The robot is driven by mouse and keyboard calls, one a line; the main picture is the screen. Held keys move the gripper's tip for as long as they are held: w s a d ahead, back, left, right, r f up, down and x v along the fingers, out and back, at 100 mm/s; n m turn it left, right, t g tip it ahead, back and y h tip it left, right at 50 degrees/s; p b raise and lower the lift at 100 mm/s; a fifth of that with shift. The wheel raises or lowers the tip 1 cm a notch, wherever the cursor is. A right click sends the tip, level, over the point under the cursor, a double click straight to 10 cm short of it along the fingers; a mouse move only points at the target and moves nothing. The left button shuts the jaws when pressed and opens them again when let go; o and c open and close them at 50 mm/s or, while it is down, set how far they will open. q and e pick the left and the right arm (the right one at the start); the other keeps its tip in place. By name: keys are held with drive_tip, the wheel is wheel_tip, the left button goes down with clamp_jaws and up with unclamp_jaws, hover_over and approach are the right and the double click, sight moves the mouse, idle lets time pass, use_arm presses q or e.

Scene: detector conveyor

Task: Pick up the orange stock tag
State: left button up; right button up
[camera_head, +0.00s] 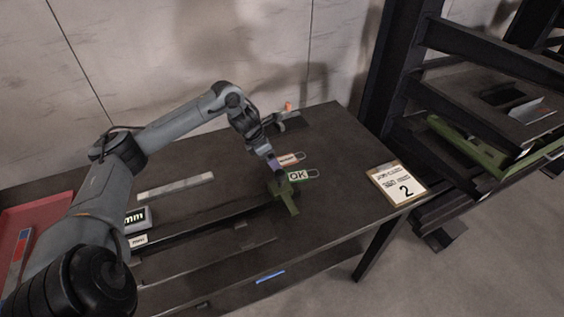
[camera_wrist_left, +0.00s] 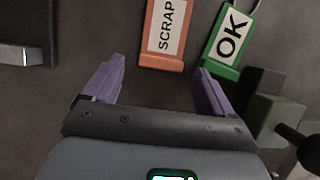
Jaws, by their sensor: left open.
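The orange stock tag (camera_head: 284,162) lies on the dark table and carries a white label; in the left wrist view (camera_wrist_left: 149,59) the label reads SCRAP. My left gripper (camera_head: 270,164) is low over the table beside the tag. In the left wrist view the purple fingers (camera_wrist_left: 157,84) are spread apart and empty. There the orange tag lies just beyond the fingertips, roughly between their lines. My right gripper is in neither view.
A green OK tag (camera_head: 312,173) lies close beside the orange tag, near one fingertip in the wrist view. A green fixture (camera_head: 287,200) stands just in front. A display (camera_head: 136,219) stands left.

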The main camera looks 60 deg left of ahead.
use_arm(q)
drive_tip(key=shift+w+f, duration=0.1)
drive_tip(key=shift+f, duration=0.35)
drive_tip(key=c, duration=1.1)
drive_tip(key=shift+r, duration=0.1)
